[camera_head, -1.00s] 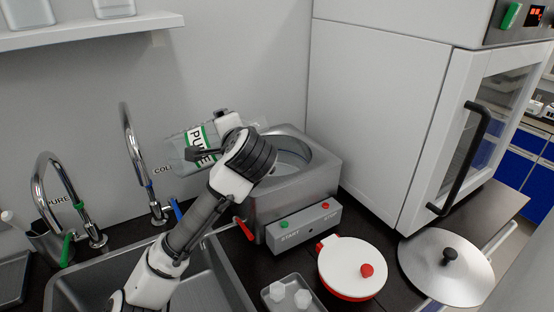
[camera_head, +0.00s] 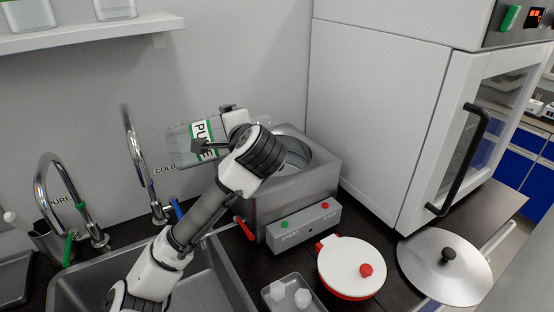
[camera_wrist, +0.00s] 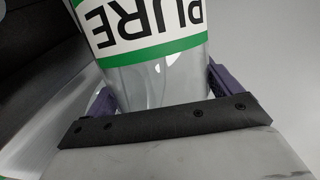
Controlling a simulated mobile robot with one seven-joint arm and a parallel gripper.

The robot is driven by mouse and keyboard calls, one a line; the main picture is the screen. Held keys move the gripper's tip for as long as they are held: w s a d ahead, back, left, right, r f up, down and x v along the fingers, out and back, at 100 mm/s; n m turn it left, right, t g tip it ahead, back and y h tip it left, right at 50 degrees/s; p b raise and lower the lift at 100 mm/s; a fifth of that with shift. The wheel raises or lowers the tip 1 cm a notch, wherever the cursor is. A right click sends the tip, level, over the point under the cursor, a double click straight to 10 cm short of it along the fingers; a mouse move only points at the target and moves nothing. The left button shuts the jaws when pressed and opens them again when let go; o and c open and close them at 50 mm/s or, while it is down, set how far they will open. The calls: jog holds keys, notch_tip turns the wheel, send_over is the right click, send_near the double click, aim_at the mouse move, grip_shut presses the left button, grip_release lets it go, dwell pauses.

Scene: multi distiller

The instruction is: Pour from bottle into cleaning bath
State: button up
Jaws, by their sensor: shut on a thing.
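The clear bottle (camera_head: 183,151) with a white and green PURE label is tilted to nearly lying, its mouth end to the right, beside and above the cleaning bath (camera_head: 331,171). My gripper (camera_wrist: 160,98) is shut around the bottle; its purple fingers show on both sides of it in the wrist view, where the bottle (camera_wrist: 150,55) fills the upper middle. The bath is a grey metal box with an open round basin and a START/STOP panel. My arm hides part of the bottle and the basin's left side. I cannot tell whether liquid is flowing.
A sink with two curved taps (camera_head: 130,150) lies at the left. A white and red lid (camera_head: 351,267), a metal lid (camera_head: 446,268) and a small tray (camera_head: 268,291) lie in front. A large white cabinet (camera_head: 380,110) stands right of the bath. A shelf (camera_head: 90,32) holds bottles above.

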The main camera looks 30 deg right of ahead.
jog(key=shift+s+d+m+t+y+b, duration=0.1)
jog(key=shift+d+m+t+y+b, duration=0.1)
jog(key=shift+m+t+y, duration=0.3)
jog(key=shift+d+m+t+y+b, duration=0.1)
jog(key=shift+m+y+b, duration=0.1)
jog(key=shift+m, duration=0.5)
dwell(6.8)
